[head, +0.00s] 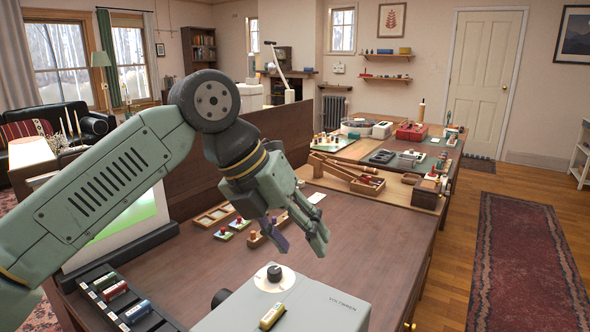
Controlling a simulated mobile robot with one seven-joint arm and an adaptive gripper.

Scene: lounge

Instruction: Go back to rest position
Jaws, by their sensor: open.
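My gripper (300,238) is at the end of my green arm, in the middle of the head view. It points down and to the right above the brown wooden table (365,240). Its fingers are spread apart and nothing shows between them. A yellow cylinder (272,316) lies on top of that box.
A black rack (90,282) with coloured cylinders lies at the bottom left. Small coloured pieces and trays (215,215) lie behind my gripper. A far table (350,152) holds boxes and tools. The table's right half is mostly clear. A red rug (525,260) lies right.

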